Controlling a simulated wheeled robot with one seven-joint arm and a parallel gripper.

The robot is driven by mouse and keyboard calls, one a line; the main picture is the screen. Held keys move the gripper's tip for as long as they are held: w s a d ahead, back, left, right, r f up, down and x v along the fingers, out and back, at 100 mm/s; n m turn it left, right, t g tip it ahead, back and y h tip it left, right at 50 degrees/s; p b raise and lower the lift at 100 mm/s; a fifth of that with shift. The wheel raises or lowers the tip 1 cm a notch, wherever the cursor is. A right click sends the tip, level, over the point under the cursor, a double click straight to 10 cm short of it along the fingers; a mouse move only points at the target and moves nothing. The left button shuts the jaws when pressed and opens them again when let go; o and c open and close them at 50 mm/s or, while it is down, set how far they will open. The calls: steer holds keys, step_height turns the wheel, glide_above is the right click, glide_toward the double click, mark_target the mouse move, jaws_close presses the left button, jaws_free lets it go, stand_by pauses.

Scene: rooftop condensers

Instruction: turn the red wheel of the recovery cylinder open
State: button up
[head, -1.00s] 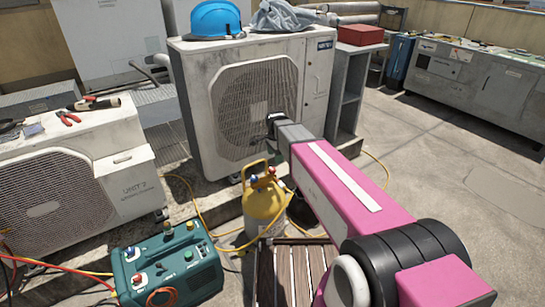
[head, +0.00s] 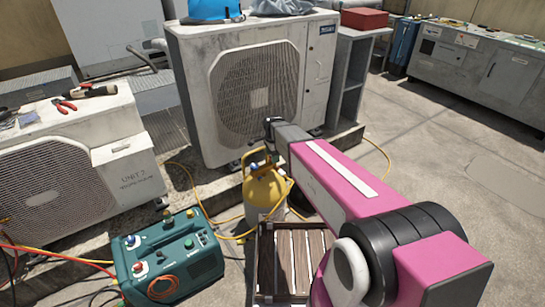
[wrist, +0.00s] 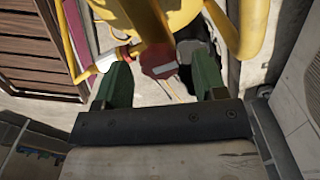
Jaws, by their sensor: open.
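The recovery cylinder (head: 264,189) stands on the roof behind a slatted crate, with a yellow top and a grey lower body. In the wrist view its yellow top and handle (wrist: 70,35) fill the upper part. The red wheel (wrist: 158,68) shows in the wrist view between my green fingertips, with a pale mark on it. My gripper (wrist: 161,64) is open, one finger on either side of the wheel; I cannot tell whether they touch it. In the head view my gripper (head: 270,150) is over the cylinder's top, and the wheel is hidden there. A blue knob (head: 254,167) shows beside it.
The slatted wooden crate (head: 262,265) stands just in front of the cylinder. A teal machine (head: 168,260) with hoses is at left. A large condenser (head: 195,105) rises close behind the gripper. Yellow hose loops around the cylinder. Open floor lies at right.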

steer(key=shift+f, duration=0.4)
steer(key=shift+c, duration=0.4)
steer(key=c, duration=0.9)
steer(key=shift+o, duration=0.2)
